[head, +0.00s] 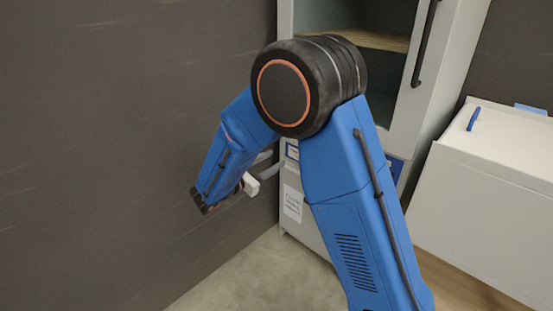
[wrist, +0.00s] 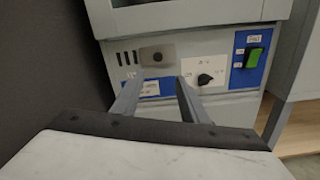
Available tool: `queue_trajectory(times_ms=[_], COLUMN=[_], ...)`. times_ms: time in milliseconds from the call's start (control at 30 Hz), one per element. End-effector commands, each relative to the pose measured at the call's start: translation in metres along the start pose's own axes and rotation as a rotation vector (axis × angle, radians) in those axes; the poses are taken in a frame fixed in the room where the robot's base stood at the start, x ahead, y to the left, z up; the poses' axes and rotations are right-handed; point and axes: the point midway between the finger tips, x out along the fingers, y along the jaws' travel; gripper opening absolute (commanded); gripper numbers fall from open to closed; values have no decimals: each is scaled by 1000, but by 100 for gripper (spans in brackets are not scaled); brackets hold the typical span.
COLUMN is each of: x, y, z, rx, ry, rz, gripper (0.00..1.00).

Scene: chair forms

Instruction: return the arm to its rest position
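My blue arm bends at a large dark joint with an orange ring in the head view. Its forearm angles down to the left. My gripper (head: 268,163) points right toward the lower front of a grey cabinet, and part of the hand is behind the arm. In the wrist view my gripper (wrist: 158,80) shows two grey fingers held apart, with nothing between them. Beyond the fingers is a control panel (wrist: 203,63) with a black knob (wrist: 204,79) and a green switch (wrist: 254,58). I cannot tell the exact gap from fingertips to panel.
A dark wall (head: 120,120) fills the left side. The grey cabinet (head: 291,228) has an open upper compartment with a wooden shelf (head: 370,40) and a door with a dark handle (head: 424,42). A white box-like unit (head: 480,200) stands at right. Bare floor (head: 255,280) shows below the gripper.

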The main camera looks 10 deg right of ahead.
Motion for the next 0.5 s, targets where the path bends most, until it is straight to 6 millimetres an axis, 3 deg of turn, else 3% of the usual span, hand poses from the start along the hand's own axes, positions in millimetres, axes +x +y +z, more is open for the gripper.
queue_trajectory(times_ms=[333,500], x=[1,16], y=[-2,-25], z=[1,18], rx=[3,48], ry=[2,36], rz=[-5,-78], gripper=[40,40])
